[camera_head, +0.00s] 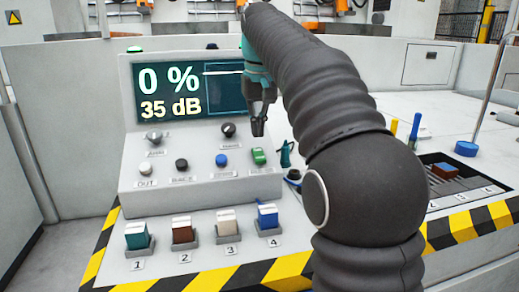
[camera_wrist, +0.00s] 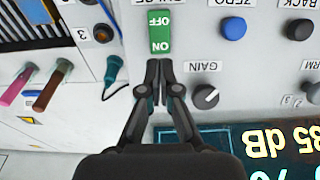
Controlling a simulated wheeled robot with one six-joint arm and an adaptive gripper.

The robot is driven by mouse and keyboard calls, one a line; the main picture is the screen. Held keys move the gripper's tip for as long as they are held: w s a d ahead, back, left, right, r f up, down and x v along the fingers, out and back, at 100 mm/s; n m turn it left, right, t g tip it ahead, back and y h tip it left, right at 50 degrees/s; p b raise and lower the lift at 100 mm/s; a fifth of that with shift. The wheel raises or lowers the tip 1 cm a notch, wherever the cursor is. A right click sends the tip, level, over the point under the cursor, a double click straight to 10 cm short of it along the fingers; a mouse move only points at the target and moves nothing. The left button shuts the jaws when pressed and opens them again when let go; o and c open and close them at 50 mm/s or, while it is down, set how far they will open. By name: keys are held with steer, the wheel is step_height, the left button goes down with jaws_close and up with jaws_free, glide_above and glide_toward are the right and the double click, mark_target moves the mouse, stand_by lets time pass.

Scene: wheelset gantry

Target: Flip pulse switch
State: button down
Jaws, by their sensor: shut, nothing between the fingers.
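The pulse switch is a green rocker with white OFF and ON lettering. In the wrist view the switch (camera_wrist: 159,32) is upside down at the top centre, with its partly cut label above. In the head view the switch (camera_head: 258,156) sits on the sloped panel, right of the blue button. My gripper (camera_head: 258,130) is shut and empty, pointing down just above the switch. In the wrist view the fingertips (camera_wrist: 158,66) lie together at the ON end of the switch. I cannot tell whether they touch it. Which way the rocker is tipped is unclear.
The GAIN knob (camera_wrist: 205,96) is close to the fingers. A blue button (camera_head: 221,160) and a dark button (camera_head: 181,165) share the panel. The display (camera_head: 188,91) reads 0 % and 35 dB. A teal probe (camera_head: 286,153) stands right of the switch. Numbered coloured blocks line the front.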

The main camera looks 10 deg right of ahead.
mark_target(258, 150)
steer(key=shift+r, duration=1.9)
